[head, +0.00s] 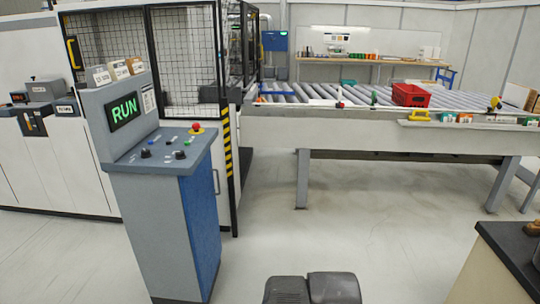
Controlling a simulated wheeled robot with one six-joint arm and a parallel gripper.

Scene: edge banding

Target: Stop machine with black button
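The grey control console (150,210) stands upright at the left front. Its screen (123,111) shows RUN in green letters. On the sloped top are two black controls: one at the left (146,153) and one farther right (180,155). They are too small to tell whether each is a button or a knob. A small green control (187,143) and a red mushroom button (196,127) on a yellow base are on the same panel. My gripper is not seen; only dark parts that look like my own body show at the bottom edge.
The white machine with a mesh guard (183,60) stands behind the console. A roller conveyor (350,121) runs right from it, carrying a red crate (410,95). A dark-topped bench (515,250) is at the lower right. The floor (330,225) between console and bench is clear.

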